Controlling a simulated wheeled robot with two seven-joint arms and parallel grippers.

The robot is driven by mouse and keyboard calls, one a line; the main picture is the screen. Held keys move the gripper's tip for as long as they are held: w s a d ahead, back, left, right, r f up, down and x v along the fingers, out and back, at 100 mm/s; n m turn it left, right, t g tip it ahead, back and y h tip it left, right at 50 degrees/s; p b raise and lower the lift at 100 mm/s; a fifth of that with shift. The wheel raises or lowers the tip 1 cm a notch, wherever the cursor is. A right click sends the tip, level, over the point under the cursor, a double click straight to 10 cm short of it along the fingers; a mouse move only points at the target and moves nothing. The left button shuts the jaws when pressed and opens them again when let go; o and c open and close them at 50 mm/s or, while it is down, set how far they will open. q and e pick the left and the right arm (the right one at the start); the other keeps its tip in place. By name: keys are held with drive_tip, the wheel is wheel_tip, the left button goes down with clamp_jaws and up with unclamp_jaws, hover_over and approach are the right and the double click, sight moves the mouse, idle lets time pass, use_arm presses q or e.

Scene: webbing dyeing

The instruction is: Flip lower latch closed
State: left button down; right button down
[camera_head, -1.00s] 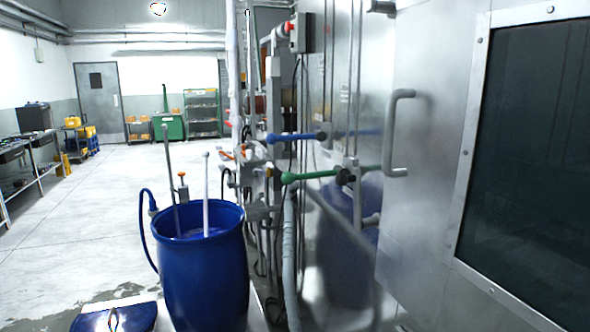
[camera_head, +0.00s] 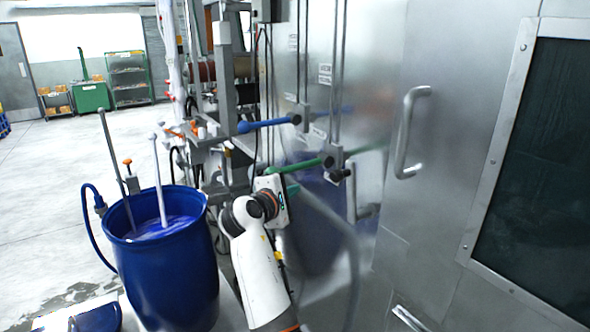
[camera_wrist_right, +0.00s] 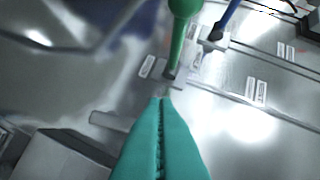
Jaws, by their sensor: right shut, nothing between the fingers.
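The lower latch has a green handle (camera_head: 308,166) that sticks out roughly level to the left from a dark pivot on the steel cabinet. It also shows in the right wrist view (camera_wrist_right: 181,30), ahead of the fingertips. The upper latch has a blue handle (camera_head: 264,124), also roughly level; it shows in the right wrist view (camera_wrist_right: 228,20). My right gripper (camera_head: 292,189) is just below the green handle in the head view, partly hidden by its wrist. In the wrist view its teal fingers (camera_wrist_right: 163,99) are shut and empty, apparently apart from the handle. My left gripper is out of view.
A blue barrel (camera_head: 170,270) with dark liquid and rods stands left of my right arm. Pipes and valves (camera_head: 215,125) stand behind it. The steel door has a grey pull handle (camera_head: 407,130) and a dark window (camera_head: 540,170) at right. Open floor (camera_head: 50,190) lies left.

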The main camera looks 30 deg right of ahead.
drive_tip(key=shift+s+d+r, duration=0.25)
drive_tip(key=shift+d+r, duration=0.05)
drive_tip(key=shift+r, duration=0.05)
drive_tip(key=w+d+p, duration=0.1)
drive_tip(key=d+p, duration=0.6)
drive_tip(key=d, duration=0.2)
drive_tip(key=shift+w+f, duration=0.25)
drive_tip(key=shift+w, duration=0.15)
